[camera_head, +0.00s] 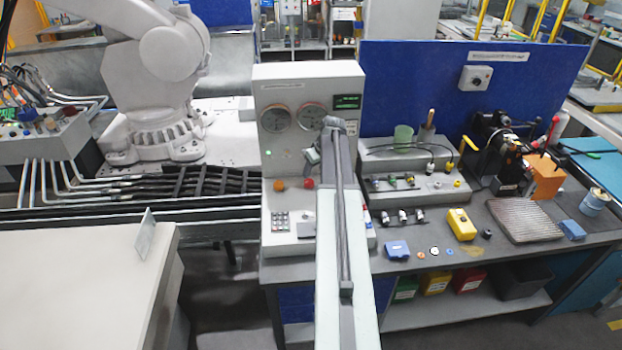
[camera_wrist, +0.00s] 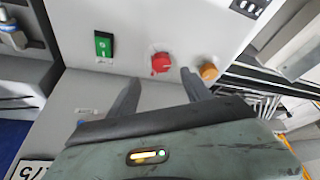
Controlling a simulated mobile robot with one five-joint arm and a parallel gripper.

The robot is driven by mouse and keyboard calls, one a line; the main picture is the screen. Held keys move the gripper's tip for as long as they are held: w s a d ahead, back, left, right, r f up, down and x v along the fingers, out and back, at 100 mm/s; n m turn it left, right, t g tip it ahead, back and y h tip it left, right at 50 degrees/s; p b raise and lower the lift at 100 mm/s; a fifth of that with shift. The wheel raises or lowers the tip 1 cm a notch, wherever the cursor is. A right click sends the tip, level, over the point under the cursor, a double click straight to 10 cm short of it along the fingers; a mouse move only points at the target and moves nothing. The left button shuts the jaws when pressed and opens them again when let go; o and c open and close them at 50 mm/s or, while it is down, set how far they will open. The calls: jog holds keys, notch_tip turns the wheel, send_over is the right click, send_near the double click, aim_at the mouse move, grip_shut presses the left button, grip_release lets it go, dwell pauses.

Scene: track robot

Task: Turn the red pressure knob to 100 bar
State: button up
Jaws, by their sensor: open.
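The red knob (camera_wrist: 161,62) sits on the grey panel, between my open fingers' tips and a little beyond them in the wrist view. In the head view the red knob (camera_head: 309,183) is low on the panel (camera_head: 263,150), under two round gauges (camera_head: 275,119). My gripper (camera_wrist: 160,77) is open and empty, its right fingertip close to the orange knob (camera_wrist: 208,71). I cannot tell whether a finger touches either knob. In the head view my arm covers part of the panel and the gripper is hard to make out. The gauge readings are too small to read.
A green switch (camera_wrist: 104,46) is left of the red knob in the wrist view. A keypad (camera_head: 280,221) sits on the ledge below the panel. The workbench on the right holds fittings, a yellow box (camera_head: 461,224) and a ribbed mat (camera_head: 524,221).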

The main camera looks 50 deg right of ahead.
aim_at(309, 182)
jog(key=b+x, duration=0.7)
jog(key=x, duration=0.1)
jog(key=shift+a+f, duration=0.1)
jog(key=shift+f, duration=0.05)
grip_shut()
